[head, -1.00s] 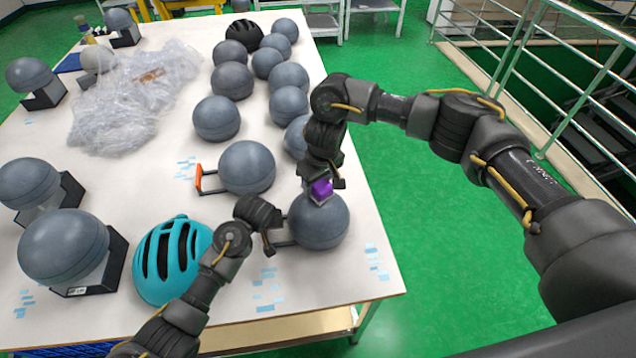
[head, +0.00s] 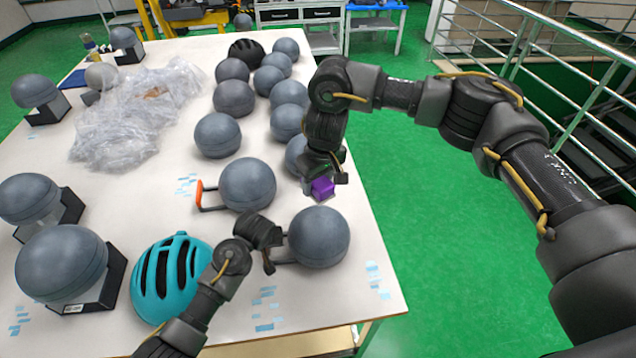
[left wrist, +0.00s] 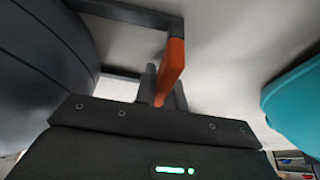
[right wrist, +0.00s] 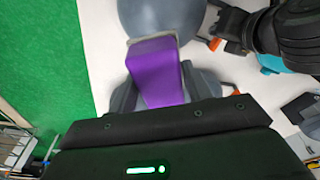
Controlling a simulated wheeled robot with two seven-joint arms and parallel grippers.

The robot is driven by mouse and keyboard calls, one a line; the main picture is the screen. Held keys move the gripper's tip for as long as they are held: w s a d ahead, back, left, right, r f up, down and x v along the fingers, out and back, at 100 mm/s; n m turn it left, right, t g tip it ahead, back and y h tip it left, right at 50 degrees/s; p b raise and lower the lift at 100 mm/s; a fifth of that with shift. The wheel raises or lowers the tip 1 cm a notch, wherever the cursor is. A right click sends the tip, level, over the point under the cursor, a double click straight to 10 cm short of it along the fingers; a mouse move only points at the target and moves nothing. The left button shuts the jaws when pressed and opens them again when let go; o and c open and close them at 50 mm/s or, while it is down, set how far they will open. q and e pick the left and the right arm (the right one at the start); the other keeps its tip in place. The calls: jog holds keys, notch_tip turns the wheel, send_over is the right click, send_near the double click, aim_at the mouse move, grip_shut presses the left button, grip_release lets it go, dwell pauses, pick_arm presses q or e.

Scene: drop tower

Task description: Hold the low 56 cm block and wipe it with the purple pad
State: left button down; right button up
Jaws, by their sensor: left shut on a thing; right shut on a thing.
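The block of the task appears as a dark grey ball (head: 320,237) with a side handle, near the table's front right corner. My left gripper (head: 268,258) is shut on the handle's orange grip (left wrist: 171,72); the ball's side (left wrist: 40,65) fills the left of the left wrist view. My right gripper (head: 323,177) is shut on the purple pad (head: 322,189). The pad (right wrist: 155,72) is apart from the held ball, just beyond its upper edge in the head view. In the right wrist view the held ball (right wrist: 160,14) is beyond the pad.
Another grey ball (head: 247,184) with an orange handle (head: 199,194) sits close behind. A teal helmet (head: 170,282) lies left of my left gripper. Several more grey balls, a black helmet (head: 245,50) and clear plastic wrap (head: 130,120) occupy the table. Green floor (head: 440,240) is open at right.

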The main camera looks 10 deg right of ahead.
pick_arm(q)
jog(key=c, duration=1.4)
grip_release()
jog(key=shift+r, duration=0.1)
jog(key=v, duration=1.2)
jog(key=shift+b, duration=0.3)
pick_arm(e)
jog(key=shift+f, duration=0.3)
